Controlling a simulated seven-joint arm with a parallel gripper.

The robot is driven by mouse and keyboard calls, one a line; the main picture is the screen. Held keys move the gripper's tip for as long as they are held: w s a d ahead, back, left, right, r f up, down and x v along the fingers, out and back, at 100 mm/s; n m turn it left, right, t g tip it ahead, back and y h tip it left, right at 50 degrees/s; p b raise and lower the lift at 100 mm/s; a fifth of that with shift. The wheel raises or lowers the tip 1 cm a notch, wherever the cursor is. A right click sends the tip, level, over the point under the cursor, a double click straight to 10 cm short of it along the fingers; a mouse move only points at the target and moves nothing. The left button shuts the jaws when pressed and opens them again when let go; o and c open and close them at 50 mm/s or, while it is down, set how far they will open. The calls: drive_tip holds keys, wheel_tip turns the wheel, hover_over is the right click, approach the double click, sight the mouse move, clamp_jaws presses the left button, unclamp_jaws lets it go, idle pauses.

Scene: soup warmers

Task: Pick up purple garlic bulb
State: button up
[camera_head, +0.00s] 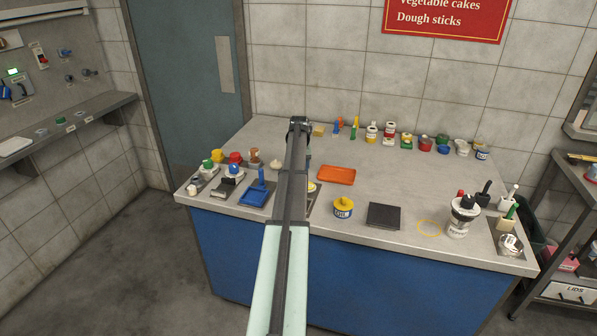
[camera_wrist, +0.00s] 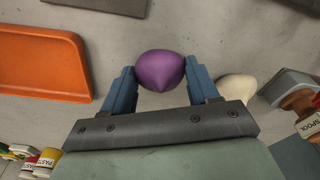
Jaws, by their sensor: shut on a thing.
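The purple garlic bulb (camera_wrist: 160,70) is between the two blue fingers of my gripper (camera_wrist: 161,78) in the wrist view. Both fingertips touch its sides, so my gripper is shut on it. Its pointed tip faces the gripper's palm. In the head view my arm hides the bulb and the fingertips. I cannot tell from these frames how far the bulb is from the counter.
A white garlic bulb (camera_wrist: 237,88) lies close by the right finger; it also shows in the head view (camera_head: 276,164). An orange tray (camera_head: 337,175) lies right of my arm. Jars and cans line the back of the counter (camera_head: 370,160). A blue holder (camera_head: 256,194) stands at the front left.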

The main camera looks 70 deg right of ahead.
wheel_tip(320, 180, up, 9)
drive_tip(key=shift+f, duration=0.1)
drive_tip(key=shift+w+r, duration=0.3)
drive_tip(key=shift+r, duration=0.05)
drive_tip(key=w+a+n, duration=0.1)
drive_tip(key=w+a, duration=0.4)
drive_tip(key=w, duration=0.3)
drive_tip(key=w+a+n, duration=0.1)
drive_tip(key=w+a, duration=0.5)
drive_tip(key=w, duration=0.2)
drive_tip(key=w+a+n, duration=0.1)
drive_tip(key=w+a, duration=0.4)
drive_tip(key=w, duration=0.3)
drive_tip(key=shift+w+a+f+n, duration=0.1)
drive_tip(key=shift+a+n, duration=0.1)
drive_tip(key=shift+n, duration=0.1)
drive_tip(key=shift+s+a+f+m, duration=0.1)
drive_tip(key=shift+s+a+m, duration=0.05)
drive_tip(key=shift+a+m, duration=0.45)
drive_tip(key=shift+s+a+f+m, duration=0.15)
drive_tip(key=shift+s+a+m, duration=0.05)
drive_tip(key=shift+a+m, duration=0.35)
drive_tip(key=shift+s+a+f+m, duration=0.1)
drive_tip(key=shift+s+a+m, duration=0.05)
drive_tip(key=shift+a+m, duration=0.45)
drive_tip(key=shift+f, duration=0.1)
